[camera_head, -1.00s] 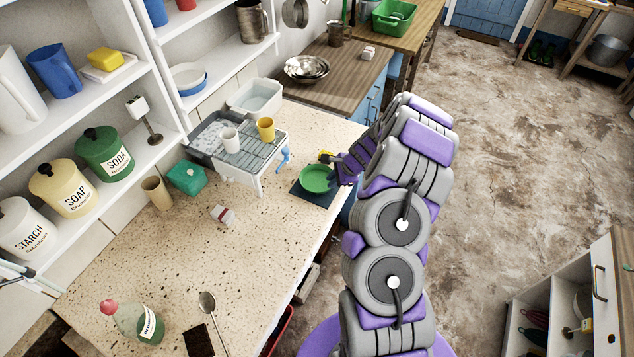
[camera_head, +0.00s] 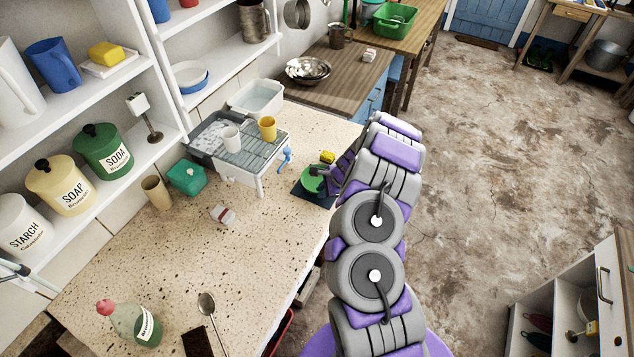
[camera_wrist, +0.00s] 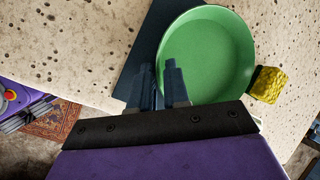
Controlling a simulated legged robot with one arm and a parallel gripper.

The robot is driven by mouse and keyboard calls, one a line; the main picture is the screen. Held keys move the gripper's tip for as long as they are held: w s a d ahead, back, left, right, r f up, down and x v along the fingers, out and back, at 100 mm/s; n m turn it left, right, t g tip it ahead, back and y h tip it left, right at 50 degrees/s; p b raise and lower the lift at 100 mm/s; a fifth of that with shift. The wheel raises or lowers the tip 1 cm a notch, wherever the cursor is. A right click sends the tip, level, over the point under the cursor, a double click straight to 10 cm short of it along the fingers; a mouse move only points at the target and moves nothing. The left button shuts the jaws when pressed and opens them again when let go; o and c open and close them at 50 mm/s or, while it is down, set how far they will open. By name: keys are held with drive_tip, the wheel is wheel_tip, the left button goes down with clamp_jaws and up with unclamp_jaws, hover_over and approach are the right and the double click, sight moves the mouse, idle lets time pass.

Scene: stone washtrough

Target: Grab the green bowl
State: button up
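The green bowl (camera_head: 311,184) sits on a dark mat (camera_head: 325,199) near the right edge of the speckled counter. My gripper (camera_head: 325,173) is over its right side and hides part of it. In the wrist view the bowl (camera_wrist: 212,60) is large and empty, its inside facing me. My gripper's two dark fingers (camera_wrist: 159,80) straddle the bowl's near-left rim, one outside and one over the inside. A gap shows between them, so they look open. Whether either finger touches the rim cannot be told.
A yellow sponge (camera_wrist: 268,84) lies close to the bowl's right side. Left of the bowl stand a drying rack (camera_head: 250,160) with a blue brush (camera_head: 285,158), a yellow cup (camera_head: 267,128) and a white cup (camera_head: 231,138). The counter's front middle is mostly free.

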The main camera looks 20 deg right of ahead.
drive_tip(key=shift+d, duration=0.25)
clamp_jaws()
drive_tip(key=shift+d, duration=0.15)
drive_tip(key=shift+r, duration=0.1)
